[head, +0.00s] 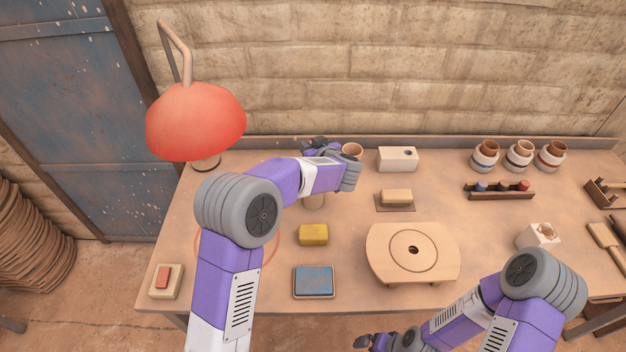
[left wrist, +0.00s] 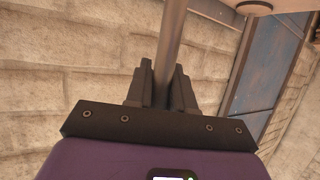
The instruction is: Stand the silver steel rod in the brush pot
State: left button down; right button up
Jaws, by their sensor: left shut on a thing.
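In the left wrist view the silver steel rod (left wrist: 173,45) stands between the two dark fingers of my left gripper (left wrist: 162,88), which is shut on it. In the head view my left gripper (head: 318,144) is at the back of the table, left of a tan round-mouthed pot (head: 352,149), possibly the brush pot. My wrist partly hides this pot. I cannot make out the rod in the head view. A beige upright piece (head: 314,201) shows partly below my left forearm. My right gripper (head: 375,342) is low at the front edge, and its jaw opening is unclear.
A white block with a hole (head: 398,159) stands right of the pot. A red lamp (head: 196,122) is at the back left. A yellow block (head: 313,234), a blue pad (head: 313,281) and a round-topped wooden stand (head: 413,253) sit nearer. Several jars and racks are at the right.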

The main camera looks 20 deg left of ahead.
pick_arm(q)
notch_tip(320, 180, down, 8)
jog(key=b, duration=0.3)
jog(key=shift+r, duration=0.2)
jog(key=shift+s, duration=0.1)
jog(key=shift+f, duration=0.15)
jog(key=c, duration=1)
grip_release()
